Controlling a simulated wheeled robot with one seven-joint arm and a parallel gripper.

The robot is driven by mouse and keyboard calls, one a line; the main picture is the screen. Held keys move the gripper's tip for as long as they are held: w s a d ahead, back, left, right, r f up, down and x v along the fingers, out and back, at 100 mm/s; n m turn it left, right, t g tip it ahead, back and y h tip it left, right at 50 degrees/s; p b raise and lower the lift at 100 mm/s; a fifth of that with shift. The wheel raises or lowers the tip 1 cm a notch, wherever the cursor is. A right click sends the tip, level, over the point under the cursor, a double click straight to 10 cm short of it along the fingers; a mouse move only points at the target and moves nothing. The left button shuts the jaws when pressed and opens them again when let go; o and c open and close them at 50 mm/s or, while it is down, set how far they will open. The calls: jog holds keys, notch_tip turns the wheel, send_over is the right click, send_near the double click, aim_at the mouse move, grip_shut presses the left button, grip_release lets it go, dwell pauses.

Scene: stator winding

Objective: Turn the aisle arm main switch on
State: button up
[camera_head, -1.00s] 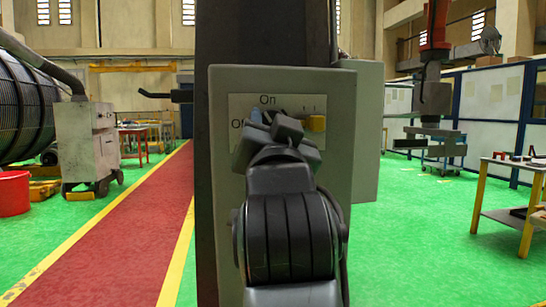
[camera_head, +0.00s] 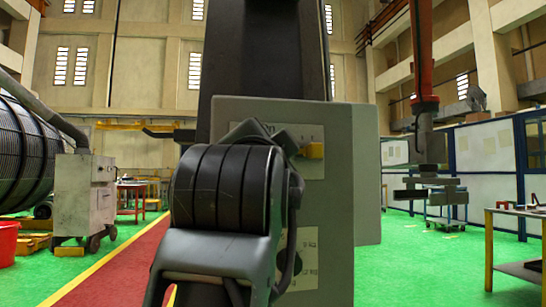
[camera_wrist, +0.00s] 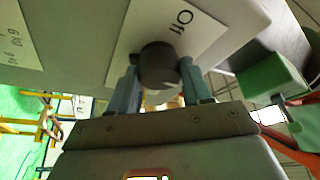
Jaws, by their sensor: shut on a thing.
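A dark round switch knob (camera_wrist: 158,66) stands out from a white label plate (camera_wrist: 190,18) marked "Off" in the wrist view. My gripper (camera_wrist: 160,86) has its two blue-grey fingers on either side of the knob, closed on it. Which way the knob points is hard to tell. In the head view the grey switch box (camera_head: 327,210) is mounted on a dark column.
A second grey box (camera_head: 366,175) stands just behind to the right. A dark column (camera_head: 268,50) rises behind. Green floor (camera_head: 400,270) is free to the right.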

dwell(0.3)
jog(key=o, duration=1.1)
jog(key=shift+c, duration=0.2)
jog(key=v, duration=0.7)
jog(key=shift+s, duration=0.35)
jog(key=shift+f, duration=0.2)
